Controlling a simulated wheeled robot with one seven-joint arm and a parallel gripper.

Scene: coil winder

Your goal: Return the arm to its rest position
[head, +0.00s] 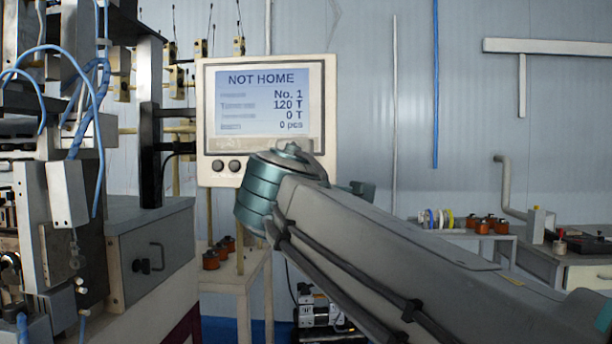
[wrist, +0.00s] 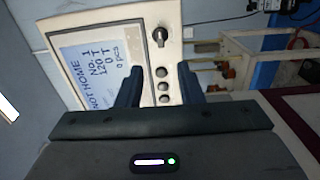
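My arm (head: 365,235) reaches from the lower right up to the middle of the head view. Its end is in front of the lower part of the control panel (head: 204,120), and my gripper is hidden behind the arm there. The screen (head: 268,100) reads NOT HOME, No. 1, 120 T, 0 T, 0 pcs. In the wrist view my gripper (wrist: 160,78) has two dark blue fingers apart with nothing held between them.
The winding machine (head: 50,200) and a grey drawer box (head: 150,255) stand at left. A small stand (head: 240,283) holds orange-brown parts. A bench with spools (head: 440,218) is at right. Open space lies before the grey wall right of the panel.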

